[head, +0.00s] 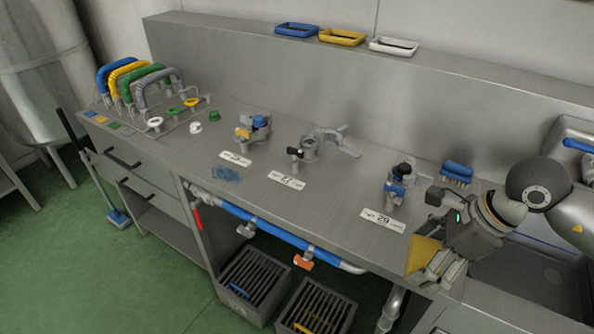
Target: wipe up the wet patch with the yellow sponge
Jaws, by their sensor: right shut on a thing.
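The yellow sponge (423,252) is in my right gripper (428,268), at the front edge of the steel counter near the sink. The gripper is shut on it and partly covers it. I cannot tell whether the sponge touches the counter. The wet patch (225,174) is a small bluish smear on the counter, left of the middle, near the front edge and just in front of a white label. The sponge is well to the right of the patch. My left gripper is not in view.
Valve fittings (309,150) with number labels stand along the counter (270,206). A rack of coloured handles (150,90) is at the left end. A blue brush (457,173) stands behind my right gripper. Small trays (341,37) lie on the back ledge. Dark crates (254,278) stand below.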

